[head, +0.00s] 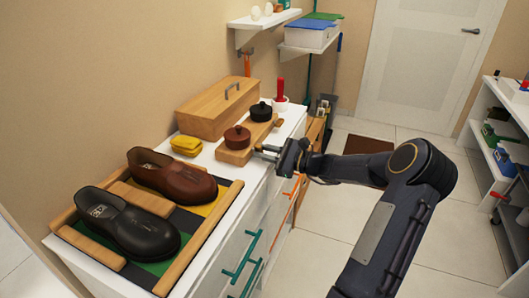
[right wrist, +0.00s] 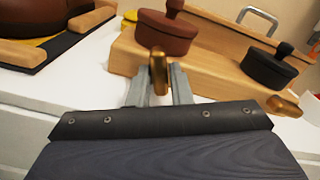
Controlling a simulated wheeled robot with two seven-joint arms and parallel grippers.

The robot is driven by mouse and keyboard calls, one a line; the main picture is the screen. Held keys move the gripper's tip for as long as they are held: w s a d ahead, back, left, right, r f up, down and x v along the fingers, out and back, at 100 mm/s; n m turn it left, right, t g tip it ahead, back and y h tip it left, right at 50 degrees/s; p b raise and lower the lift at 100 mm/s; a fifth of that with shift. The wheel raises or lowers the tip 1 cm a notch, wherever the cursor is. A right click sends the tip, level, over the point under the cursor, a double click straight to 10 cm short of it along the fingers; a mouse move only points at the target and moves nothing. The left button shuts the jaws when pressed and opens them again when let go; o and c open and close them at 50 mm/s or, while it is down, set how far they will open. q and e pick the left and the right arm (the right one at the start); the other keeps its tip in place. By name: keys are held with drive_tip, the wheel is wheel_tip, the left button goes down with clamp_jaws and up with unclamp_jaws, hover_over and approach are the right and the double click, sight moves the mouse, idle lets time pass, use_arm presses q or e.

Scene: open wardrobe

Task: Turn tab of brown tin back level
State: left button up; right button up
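The brown tin (head: 237,137), round with a knobbed lid, sits on the near part of a wooden stand (head: 232,156) on the white cabinet top. It also shows in the right wrist view (right wrist: 166,34). Its brass tab (right wrist: 158,72) stands on edge, upright in that view, at the front of the stand. My right gripper (head: 265,152) reaches in from the right, and in the right wrist view its grey fingers (right wrist: 158,85) lie close along both sides of the tab, seemingly shut on it. My left gripper is not in view.
A black tin (head: 261,112) stands on the same stand, with its own brass tab (right wrist: 284,106) lying flatter. A wooden box (head: 217,108), a yellow item (head: 186,145), and brown (head: 173,176) and black shoes (head: 130,226) are close by.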

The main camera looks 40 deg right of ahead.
clamp_jaws()
drive_tip(key=shift+f+n+b, duration=0.15)
drive_tip(key=shift+n+b, duration=0.55)
drive_tip(key=shift+b, duration=0.2)
drive_tip(key=n+b, duration=1)
drive_tip(key=b, duration=0.4)
drive_tip(key=shift+n, duration=0.4)
drive_tip(key=shift+d+r+n+b, duration=0.1)
drive_tip(key=shift+r+n+b, duration=0.1)
drive_tip(key=shift+n+b, duration=0.7)
